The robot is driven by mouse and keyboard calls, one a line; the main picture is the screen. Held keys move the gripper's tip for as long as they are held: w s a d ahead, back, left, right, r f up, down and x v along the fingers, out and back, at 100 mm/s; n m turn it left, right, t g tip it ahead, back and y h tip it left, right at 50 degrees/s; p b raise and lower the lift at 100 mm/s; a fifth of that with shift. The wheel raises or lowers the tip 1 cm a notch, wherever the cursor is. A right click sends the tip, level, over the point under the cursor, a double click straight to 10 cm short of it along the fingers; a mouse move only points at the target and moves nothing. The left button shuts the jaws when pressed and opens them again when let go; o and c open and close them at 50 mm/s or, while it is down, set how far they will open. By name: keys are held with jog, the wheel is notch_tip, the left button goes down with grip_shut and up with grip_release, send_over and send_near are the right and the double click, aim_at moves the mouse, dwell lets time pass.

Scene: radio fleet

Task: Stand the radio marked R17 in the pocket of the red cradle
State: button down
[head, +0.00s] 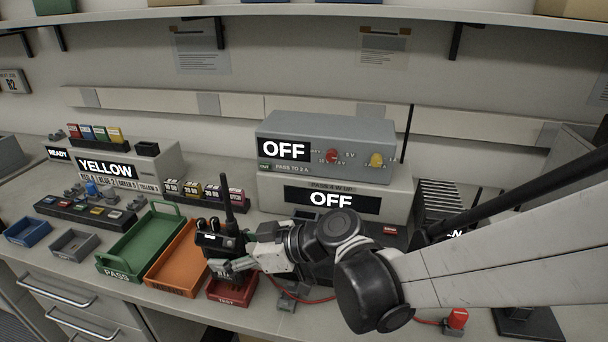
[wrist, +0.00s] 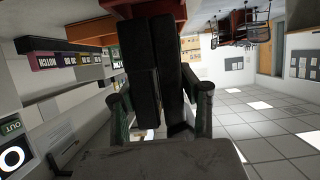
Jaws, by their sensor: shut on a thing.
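My gripper (head: 226,266) is shut on a black radio (head: 222,243) with a tall antenna, which it holds roughly upright. I cannot read a mark on the radio. In the wrist view the dark radio (wrist: 145,60) fills the space between the fingers of my gripper (wrist: 160,108). A red holder (head: 234,296) with a white label, seemingly TEST, is below the radio and partly hidden by it and my gripper. It is the likeliest red cradle, but its pocket is hidden. I cannot tell whether the radio touches it.
An orange tray (head: 172,284) and a green PASS tray (head: 120,268) stand to the left. Grey boxes reading OFF (head: 330,140) stand behind. A grey fixture (head: 290,297) with a red cable lies to the right.

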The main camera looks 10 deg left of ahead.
jog(key=shift+f+b, duration=0.35)
jog(key=shift+f, duration=0.1)
jog(key=shift+r, duration=0.4)
jog(key=shift+f+b, duration=0.3)
jog(key=shift+f, duration=0.05)
dwell(2.0)
jog(key=shift+r, duration=0.1)
jog(key=shift+r, duration=0.25)
dwell(1.9)
jog(key=shift+f+b, duration=1.55)
jog(key=shift+f, duration=0.3)
jog(key=c, duration=1)
grip_release()
jog(key=shift+d, duration=0.1)
